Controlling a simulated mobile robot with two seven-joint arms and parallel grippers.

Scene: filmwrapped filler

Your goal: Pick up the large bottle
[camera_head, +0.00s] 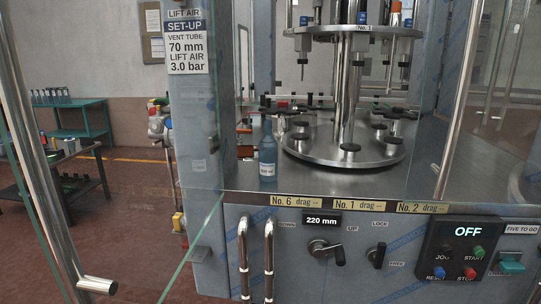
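A blue-grey bottle (267,158) with a pale label stands upright inside the filling machine, on the bed just left of the round carousel plate (340,146). It is the largest bottle that I can make out. Clear glass panels stand at the front of the machine; I cannot tell whether one lies between me and the bottle. Neither of my grippers is in view.
A glass door with a long metal handle (40,165) stands at the left. The front panel has two upright chrome bars (244,262), a crank (327,252) and a control box (461,250) reading OFF. Several small bottles (50,96) stand on a green table (80,104) behind left.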

